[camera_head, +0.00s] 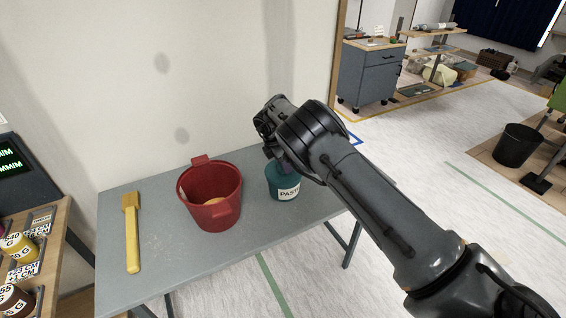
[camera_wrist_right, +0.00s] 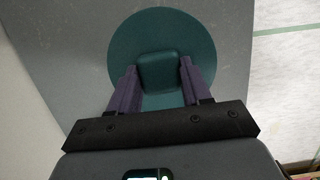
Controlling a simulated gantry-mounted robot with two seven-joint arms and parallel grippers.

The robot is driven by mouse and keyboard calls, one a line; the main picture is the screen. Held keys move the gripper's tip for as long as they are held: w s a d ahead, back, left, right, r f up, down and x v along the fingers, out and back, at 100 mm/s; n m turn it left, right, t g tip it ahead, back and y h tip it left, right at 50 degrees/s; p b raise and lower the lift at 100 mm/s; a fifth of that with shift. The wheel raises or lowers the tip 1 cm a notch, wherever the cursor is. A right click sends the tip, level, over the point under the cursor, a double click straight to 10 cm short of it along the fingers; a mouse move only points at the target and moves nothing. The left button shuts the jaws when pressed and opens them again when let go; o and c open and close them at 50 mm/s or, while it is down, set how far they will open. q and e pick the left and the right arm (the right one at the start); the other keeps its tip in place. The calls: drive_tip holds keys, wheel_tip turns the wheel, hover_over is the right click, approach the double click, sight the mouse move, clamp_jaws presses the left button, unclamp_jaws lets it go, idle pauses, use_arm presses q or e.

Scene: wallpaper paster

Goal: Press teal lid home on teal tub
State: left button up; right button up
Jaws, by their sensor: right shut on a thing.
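The teal tub (camera_head: 273,188), with a white label reading PASTE, stands upright at the right part of the grey table. My right gripper (camera_head: 272,155) is over the tub's top, and its arm hides most of the rim. In the right wrist view, the round teal lid (camera_wrist_right: 130,45) is seen from above with a squarish teal knob (camera_wrist_right: 158,72) near its middle. The purple fingers of my right gripper are shut on this knob. The lid covers the view of the tub below it. I cannot tell whether it sits flush. My left gripper is not in view.
A red bucket (camera_head: 211,185) with pale contents stands left of the tub. A yellow brush (camera_head: 132,235) lies on the table (camera_head: 180,258) further left. A wall (camera_head: 200,80) rises behind. A shelf with small jars is at the left edge.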

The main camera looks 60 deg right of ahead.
sight(277, 173)
drive_tip(key=shift+f, duration=0.35)
drive_tip(key=o, duration=1.1)
drive_tip(key=shift+r, duration=0.15)
drive_tip(key=shift+p+v, duration=0.35)
drive_tip(key=shift+v, duration=4.95)
drive_tip(key=shift+s+d, duration=0.1)
